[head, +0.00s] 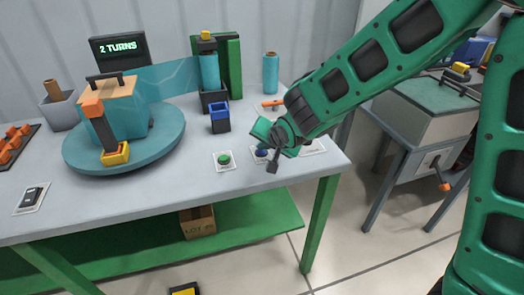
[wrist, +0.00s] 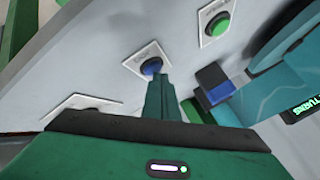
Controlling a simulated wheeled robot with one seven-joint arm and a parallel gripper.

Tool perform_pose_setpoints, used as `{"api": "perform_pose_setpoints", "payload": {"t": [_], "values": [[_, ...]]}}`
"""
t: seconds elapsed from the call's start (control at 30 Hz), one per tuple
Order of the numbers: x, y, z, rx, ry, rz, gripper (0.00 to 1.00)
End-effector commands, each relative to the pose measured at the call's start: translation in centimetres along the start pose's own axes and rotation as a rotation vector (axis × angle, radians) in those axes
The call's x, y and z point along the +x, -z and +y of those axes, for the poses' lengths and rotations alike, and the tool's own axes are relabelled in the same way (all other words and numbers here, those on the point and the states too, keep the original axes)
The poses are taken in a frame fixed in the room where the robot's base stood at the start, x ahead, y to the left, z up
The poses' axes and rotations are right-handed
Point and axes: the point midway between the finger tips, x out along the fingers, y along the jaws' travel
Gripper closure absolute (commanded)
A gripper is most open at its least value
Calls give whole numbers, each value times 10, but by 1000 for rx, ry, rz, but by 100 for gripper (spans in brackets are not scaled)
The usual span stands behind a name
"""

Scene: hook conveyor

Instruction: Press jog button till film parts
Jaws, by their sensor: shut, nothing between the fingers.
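A blue button (wrist: 152,66) on a white plate is at the tips of my shut, empty gripper (wrist: 158,80). The fingers overlap its near edge; I cannot tell whether they press it. In the head view the blue button (head: 262,152) is partly hidden by my gripper (head: 271,166). A green button (head: 224,158) sits to its left, and also shows in the wrist view (wrist: 222,27). The labels are too small to read. A teal film (head: 170,78) runs from the upright film roll (head: 210,72) to the wrapped box (head: 108,105) on the round turntable (head: 75,160), with no visible break.
A display (head: 120,47) reads "2 TURNS". A blue-topped block (head: 220,118) stands behind the buttons, and a spare teal roll (head: 271,72) farther back. Another white plate (head: 314,147) lies right of my gripper. The table's front edge (head: 180,222) is close.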

Motion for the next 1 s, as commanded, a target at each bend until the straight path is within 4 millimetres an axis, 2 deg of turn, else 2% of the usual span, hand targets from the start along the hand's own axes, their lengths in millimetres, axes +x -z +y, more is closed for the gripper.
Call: {"api": "perform_pose_setpoints", "payload": {"t": [0.63, 1.0], "values": [[2, -2, 2, 0, -1, -1, 100], [-8, 6, -5, 0, 0, 0, 100]]}}
